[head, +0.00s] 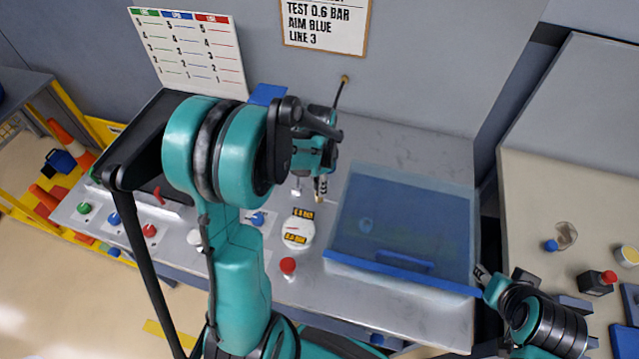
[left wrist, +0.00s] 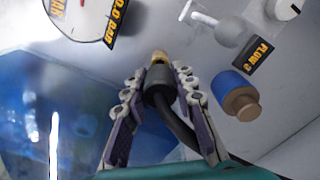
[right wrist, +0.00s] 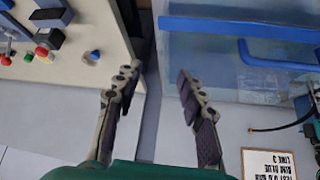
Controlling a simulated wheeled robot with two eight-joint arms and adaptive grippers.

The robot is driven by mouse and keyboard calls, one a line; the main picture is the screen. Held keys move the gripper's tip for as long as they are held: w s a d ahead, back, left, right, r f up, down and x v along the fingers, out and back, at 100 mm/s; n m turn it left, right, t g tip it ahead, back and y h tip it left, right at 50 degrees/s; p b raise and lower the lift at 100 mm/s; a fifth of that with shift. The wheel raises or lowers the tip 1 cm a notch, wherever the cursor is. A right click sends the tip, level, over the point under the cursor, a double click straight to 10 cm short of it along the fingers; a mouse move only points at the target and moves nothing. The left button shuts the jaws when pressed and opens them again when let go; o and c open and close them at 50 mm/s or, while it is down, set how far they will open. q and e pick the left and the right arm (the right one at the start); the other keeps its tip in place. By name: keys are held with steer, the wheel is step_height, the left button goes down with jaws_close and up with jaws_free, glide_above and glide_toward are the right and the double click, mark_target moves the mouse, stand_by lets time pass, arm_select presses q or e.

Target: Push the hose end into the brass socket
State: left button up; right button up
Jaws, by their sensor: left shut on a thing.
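My left gripper (head: 320,188) is low over the metal bench, left of the clear blue box. In the left wrist view its fingers (left wrist: 158,82) are shut on the dark grey hose end (left wrist: 157,94), with the black hose (left wrist: 180,128) trailing back between them. A brass piece (left wrist: 160,58) shows right at the hose end's tip. I cannot tell whether it is the socket or the hose's own tip, nor how deep anything sits. My right gripper (right wrist: 155,90) is open and empty, near the box's front right corner.
The clear blue box (head: 405,225) stands right of the left gripper. A round gauge (head: 298,232), a red knob (head: 288,266) and a blue knob (head: 257,219) are close to its left. A blue cylinder with a brown face (left wrist: 237,92) shows in the left wrist view.

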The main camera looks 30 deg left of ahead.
arm_select(q)
steer(key=shift+f+b, duration=1.35)
steer(key=shift+f, duration=0.05)
arm_select(e)
steer(key=shift+f, duration=1.4)
arm_select(q)
steer(key=shift+r, duration=0.15)
arm_select(e)
steer(key=shift+r, duration=0.15)
arm_select(q)
steer(key=shift+r+p, duration=0.85)
steer(key=shift+r, duration=0.15)
arm_select(e)
steer(key=shift+r, duration=0.7)
arm_select(q)
steer(key=shift+b, duration=0.3)
arm_select(e)
steer(key=shift+f, duration=0.25)
arm_select(q)
steer(key=shift+f+b, duration=0.95)
steer(key=shift+f, duration=0.2)
arm_select(e)
steer(key=shift+f, duration=0.95)
arm_select(q)
steer(key=o, duration=1)
steer(key=shift+r, duration=0.15)
step_height(320, 180, up, 12)
steer(key=shift+f, duration=0.15)
